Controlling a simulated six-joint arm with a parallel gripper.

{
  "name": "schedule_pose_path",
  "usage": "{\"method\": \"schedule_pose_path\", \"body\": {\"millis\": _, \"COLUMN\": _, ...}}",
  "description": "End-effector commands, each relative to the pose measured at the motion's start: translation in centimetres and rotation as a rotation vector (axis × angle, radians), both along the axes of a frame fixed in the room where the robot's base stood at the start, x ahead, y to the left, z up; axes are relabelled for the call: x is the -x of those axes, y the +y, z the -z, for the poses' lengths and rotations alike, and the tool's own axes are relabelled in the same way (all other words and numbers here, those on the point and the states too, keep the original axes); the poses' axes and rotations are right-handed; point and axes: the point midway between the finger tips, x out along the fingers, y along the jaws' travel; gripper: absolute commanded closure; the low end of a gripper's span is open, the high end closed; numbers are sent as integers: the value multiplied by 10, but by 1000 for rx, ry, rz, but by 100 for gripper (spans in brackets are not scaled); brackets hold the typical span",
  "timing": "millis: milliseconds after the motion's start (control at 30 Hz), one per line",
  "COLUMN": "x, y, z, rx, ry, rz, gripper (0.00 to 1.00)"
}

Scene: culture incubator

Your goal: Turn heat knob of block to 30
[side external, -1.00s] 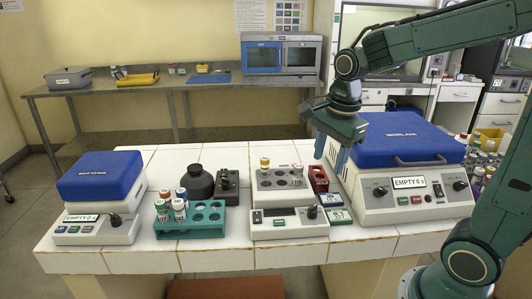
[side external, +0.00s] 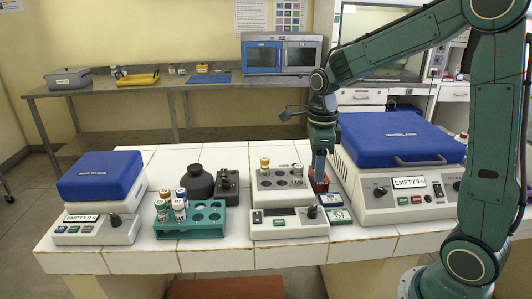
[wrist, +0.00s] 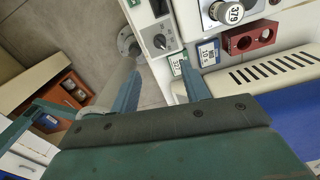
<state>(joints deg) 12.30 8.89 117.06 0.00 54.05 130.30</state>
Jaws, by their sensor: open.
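The blue-lidded incubator (side external: 395,138) stands close on the right. The red holder (side external: 318,182) and small green-blue boxes (side external: 337,214) lie between it and the block. A teal rack (side external: 190,229) with vials is on the left. The bench front strip is free.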

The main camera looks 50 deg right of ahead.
Motion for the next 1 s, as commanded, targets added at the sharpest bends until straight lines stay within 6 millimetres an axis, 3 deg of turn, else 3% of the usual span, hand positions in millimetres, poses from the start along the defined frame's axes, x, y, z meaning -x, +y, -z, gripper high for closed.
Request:
{"method": "schedule_pose_path", "body": {"millis": 267, "x": 1, "y": 0, "z": 29, "rx": -1, "ry": 5, "rz": -1, "gripper": 54}}
{"method": "schedule_pose_path", "body": {"millis": 800, "x": 1, "y": 0, "z": 108, "rx": -1, "ry": 5, "rz": -2, "gripper": 54}}
{"method": "schedule_pose_path", "body": {"millis": 1000, "x": 1, "y": 0, "z": 125, "rx": -1, "ry": 2, "rz": -2, "gripper": 54}}
